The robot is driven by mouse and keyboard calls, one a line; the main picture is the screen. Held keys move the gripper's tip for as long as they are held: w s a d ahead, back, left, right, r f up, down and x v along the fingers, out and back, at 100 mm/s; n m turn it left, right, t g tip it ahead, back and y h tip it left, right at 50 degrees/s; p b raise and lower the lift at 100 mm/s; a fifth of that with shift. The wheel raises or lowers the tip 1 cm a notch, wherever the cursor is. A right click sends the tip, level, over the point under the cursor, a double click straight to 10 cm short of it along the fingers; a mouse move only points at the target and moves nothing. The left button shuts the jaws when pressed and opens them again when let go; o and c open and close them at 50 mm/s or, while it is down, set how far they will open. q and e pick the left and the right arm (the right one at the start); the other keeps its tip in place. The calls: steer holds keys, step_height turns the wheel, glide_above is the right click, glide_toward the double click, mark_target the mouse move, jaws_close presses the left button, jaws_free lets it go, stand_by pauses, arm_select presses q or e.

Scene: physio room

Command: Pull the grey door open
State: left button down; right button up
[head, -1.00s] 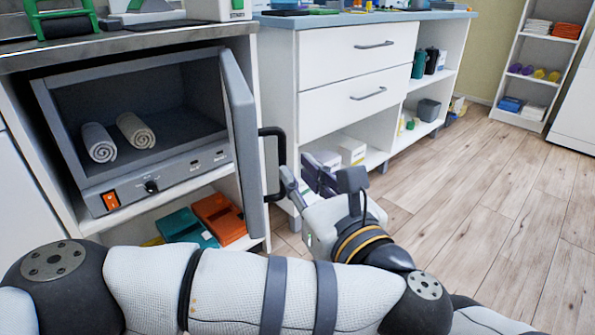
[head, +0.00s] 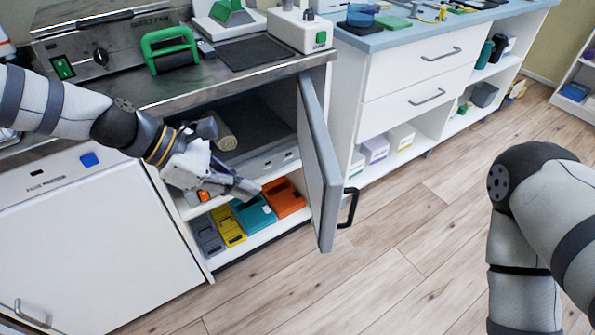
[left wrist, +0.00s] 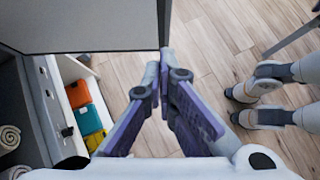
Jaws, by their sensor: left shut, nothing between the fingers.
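The grey door (head: 320,165) stands swung out from the open grey cabinet in the counter, with its inner face to the left. Its black handle (head: 349,208) is on the outer face, away from my left gripper. My left gripper (head: 252,190) is shut and empty in front of the cabinet opening, on the door's inner side. The door also fills the top left of the left wrist view (left wrist: 85,25), where the purple-padded fingers (left wrist: 159,65) point toward its edge. Touch cannot be told. My right gripper is out of the picture; only my right arm shows.
A rolled towel (head: 223,132) lies in the cabinet, partly hidden by my left arm. Orange (head: 284,198) and teal (head: 253,212) boxes sit on the shelf below. A drawer unit (head: 415,75) stands right of the door. Wooden floor (head: 410,220) in front is free.

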arm_select(q)
steer(key=b, duration=0.2)
glide_toward(322, 219)
step_height(322, 219, down, 3)
steer(key=d, duration=0.3)
steer(key=shift+w+d+r, duration=0.1)
steer(key=shift+w, duration=0.15)
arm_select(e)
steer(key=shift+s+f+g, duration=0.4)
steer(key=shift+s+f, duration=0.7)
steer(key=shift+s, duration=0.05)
